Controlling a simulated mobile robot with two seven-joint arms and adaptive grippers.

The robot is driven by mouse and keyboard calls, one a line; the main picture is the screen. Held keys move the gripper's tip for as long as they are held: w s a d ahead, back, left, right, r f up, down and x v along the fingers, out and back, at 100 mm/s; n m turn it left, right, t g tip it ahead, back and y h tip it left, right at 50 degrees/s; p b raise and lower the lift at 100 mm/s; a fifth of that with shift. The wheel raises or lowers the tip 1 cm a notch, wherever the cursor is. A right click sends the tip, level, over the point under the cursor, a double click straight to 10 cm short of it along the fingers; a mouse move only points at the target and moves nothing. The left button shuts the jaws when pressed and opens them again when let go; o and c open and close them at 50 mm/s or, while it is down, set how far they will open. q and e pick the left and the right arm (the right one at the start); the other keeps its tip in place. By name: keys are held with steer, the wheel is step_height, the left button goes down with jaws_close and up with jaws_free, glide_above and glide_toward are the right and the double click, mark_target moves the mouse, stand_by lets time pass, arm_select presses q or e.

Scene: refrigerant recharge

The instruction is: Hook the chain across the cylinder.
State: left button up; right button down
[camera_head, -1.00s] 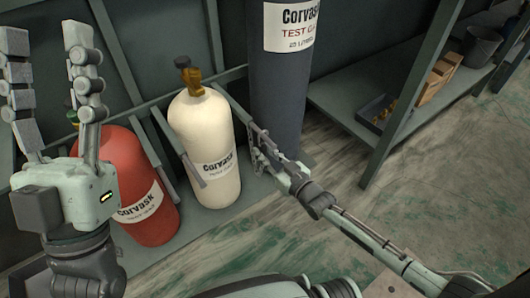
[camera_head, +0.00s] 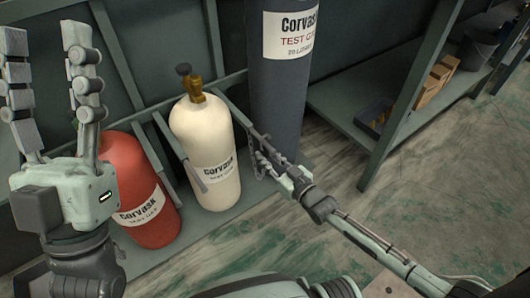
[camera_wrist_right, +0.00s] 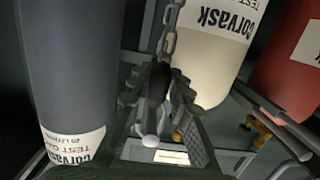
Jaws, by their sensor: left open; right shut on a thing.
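The cream cylinder (camera_head: 206,140) with a brass valve stands upright in the rack, between a red cylinder and a tall dark one. The chain (camera_head: 256,162) hangs at my right gripper (camera_head: 262,152), just right of the cream cylinder. In the right wrist view the chain (camera_wrist_right: 168,30) runs from between the fingers of my right gripper (camera_wrist_right: 158,92), which is shut on its end, past the cream cylinder (camera_wrist_right: 215,50). The link or hook inside the fingers is mostly hidden. My left gripper (camera_head: 45,60) is raised at the left, open and empty, in front of the red cylinder.
The red cylinder (camera_head: 140,195) stands left of the cream one. The tall dark cylinder (camera_head: 275,95) stands close behind my right gripper. Rack bars (camera_head: 195,176) divide the bays. A shelf (camera_head: 340,105) with a tray and boxes is at the right. The floor at the right is clear.

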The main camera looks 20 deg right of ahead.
steer(key=f+p+v, duration=0.1)
steer(key=p+v, duration=0.2)
steer(key=v, duration=0.4)
steer(key=shift+s, duration=0.4)
stand_by(0.3)
steer(key=shift+d+r, duration=0.1)
